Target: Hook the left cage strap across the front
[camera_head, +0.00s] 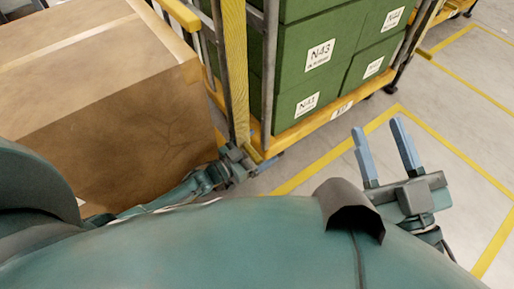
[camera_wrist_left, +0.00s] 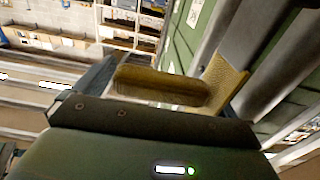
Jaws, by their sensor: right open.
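The yellow woven strap (camera_head: 234,70) hangs down the near corner of a cage (camera_head: 270,70) loaded with green boxes. My left gripper (camera_head: 258,160) is at the strap's lower end, by the cage's bottom corner, and appears shut on it; its fingertips are partly hidden. In the left wrist view a yellow strap end piece (camera_wrist_left: 160,88) lies at the jaws, with the woven band (camera_wrist_left: 227,78) rising beside a grey post. My right gripper (camera_head: 385,150) is open and empty, its blue fingers apart above the floor, right of the cage. No strap catch can be made out.
A large brown carton (camera_head: 110,110) stands close on the left, beside my left arm. Yellow floor lines (camera_head: 450,80) mark the grey floor, which is clear on the right.

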